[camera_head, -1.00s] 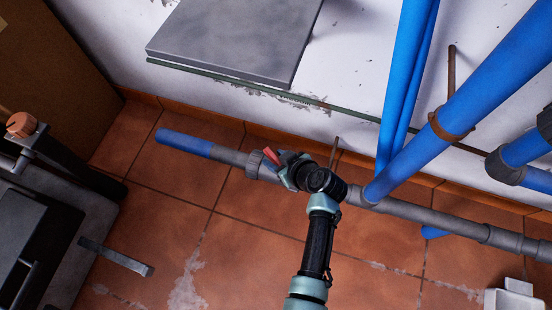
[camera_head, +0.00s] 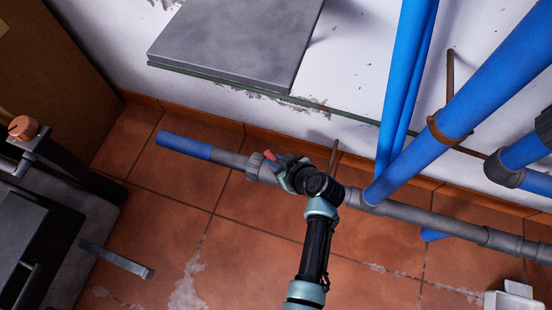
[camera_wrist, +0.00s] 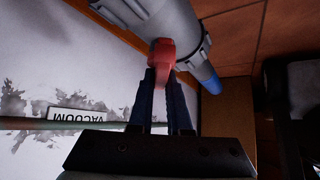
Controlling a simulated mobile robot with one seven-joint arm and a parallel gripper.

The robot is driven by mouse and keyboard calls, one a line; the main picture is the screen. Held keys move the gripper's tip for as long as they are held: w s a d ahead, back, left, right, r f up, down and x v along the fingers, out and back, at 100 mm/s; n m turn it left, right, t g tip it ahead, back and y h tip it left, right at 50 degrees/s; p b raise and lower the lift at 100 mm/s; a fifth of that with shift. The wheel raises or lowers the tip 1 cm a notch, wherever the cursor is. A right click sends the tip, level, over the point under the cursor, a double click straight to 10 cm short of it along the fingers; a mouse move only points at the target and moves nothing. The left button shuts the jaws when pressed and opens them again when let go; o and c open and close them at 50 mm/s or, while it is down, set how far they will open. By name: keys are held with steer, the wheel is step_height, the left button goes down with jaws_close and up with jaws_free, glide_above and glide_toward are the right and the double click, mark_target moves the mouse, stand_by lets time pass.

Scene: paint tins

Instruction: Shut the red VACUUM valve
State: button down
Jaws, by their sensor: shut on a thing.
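The red valve handle (camera_wrist: 162,58) sits on the grey pipe's valve body (camera_wrist: 200,25) in the wrist view. My gripper (camera_wrist: 162,76) has its two dark blue fingers on either side of the handle's end and is shut on it. A VACUUM label (camera_wrist: 82,116) shows upside down on the wall. In the head view a little of the red handle (camera_head: 287,157) shows beside my gripper (camera_head: 288,170), at the grey pipe (camera_head: 230,158). My wrist hides most of the valve there, so the handle's exact angle is hard to tell.
Thick blue pipes (camera_head: 402,90) rise at the right. A grey panel (camera_head: 235,40) juts from the white wall above the valve. A dark machine with an orange knob (camera_head: 22,127) stands at the left. The tiled floor (camera_head: 235,250) below the pipe is mostly clear.

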steer(key=m+p, duration=0.1)
steer(key=m+t+h+p, duration=0.1)
steer(key=shift+a+r+h+p, duration=0.1)
steer(key=shift+r+h+p, duration=0.2)
steer(key=shift+p, duration=0.1)
steer(key=m+h+p, duration=0.1)
steer(key=m, duration=0.1)
steer(key=m+h+p, duration=0.1)
steer(key=m+p, duration=0.1)
steer(key=shift+f+t+h, duration=0.15)
steer(key=shift+t+h, duration=0.15)
steer(key=shift+t, duration=0.1)
steer(key=shift+f+m+h+b, duration=0.25)
steer(key=shift+m+h+b, duration=0.4)
steer(key=shift+m+h, duration=0.5)
steer(key=shift+m+h+b, duration=0.55)
steer(key=shift+m+b, duration=0.5)
steer(key=shift+b, duration=0.2)
steer(key=shift+r+m+h+b, duration=0.15)
steer(key=shift+m+h+b, duration=0.15)
steer(key=shift+b, duration=0.05)
steer(key=c, duration=0.9)
jaws_free()
steer(key=shift+o, duration=0.2)
